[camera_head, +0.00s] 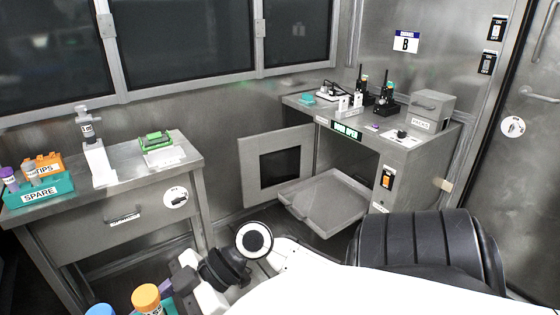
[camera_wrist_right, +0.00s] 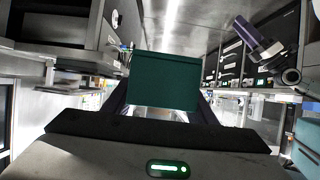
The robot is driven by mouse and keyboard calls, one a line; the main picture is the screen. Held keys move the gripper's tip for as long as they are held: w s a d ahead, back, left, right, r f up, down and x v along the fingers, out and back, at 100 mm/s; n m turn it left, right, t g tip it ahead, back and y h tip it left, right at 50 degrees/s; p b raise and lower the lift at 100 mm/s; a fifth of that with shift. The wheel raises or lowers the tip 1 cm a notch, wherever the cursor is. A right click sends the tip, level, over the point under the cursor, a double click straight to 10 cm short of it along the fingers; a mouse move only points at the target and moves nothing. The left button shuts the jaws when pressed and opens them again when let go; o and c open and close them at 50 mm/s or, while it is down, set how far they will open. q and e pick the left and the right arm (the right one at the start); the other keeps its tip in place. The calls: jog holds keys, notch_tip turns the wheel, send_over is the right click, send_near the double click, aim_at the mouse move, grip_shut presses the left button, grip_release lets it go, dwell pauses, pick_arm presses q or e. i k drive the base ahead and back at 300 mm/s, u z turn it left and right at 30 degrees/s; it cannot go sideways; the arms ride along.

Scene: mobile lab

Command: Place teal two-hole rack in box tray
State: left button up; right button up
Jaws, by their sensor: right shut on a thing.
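The teal two-hole rack (camera_head: 167,309) is at the bottom left of the head view, partly cut off. An orange-capped tube (camera_head: 147,298) and a blue-capped one (camera_head: 99,310) show beside it, apparently standing in it. My right gripper (camera_head: 177,285) is at the rack. In the right wrist view the rack's plain teal face (camera_wrist_right: 165,80) is between the fingers of my right gripper (camera_wrist_right: 165,108), which is shut on it. The box tray (camera_head: 327,205) extends bare and empty from the open box (camera_head: 345,155) at right centre. My left gripper is out of view.
The box door (camera_head: 255,180) stands open left of the tray. The left bench (camera_head: 130,190) holds a teal SPARE rack (camera_head: 42,195), an orange tips box (camera_head: 43,165), a white stand (camera_head: 98,160) and a green-topped item (camera_head: 155,142). Small devices stand on the box top.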

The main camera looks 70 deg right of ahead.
aim_at(306, 202)
jog(key=z, duration=1.6)
jog(key=i, duration=1.5)
jog(key=z, duration=1.1)
jog(key=i, duration=1.4)
jog(key=z, duration=0.25)
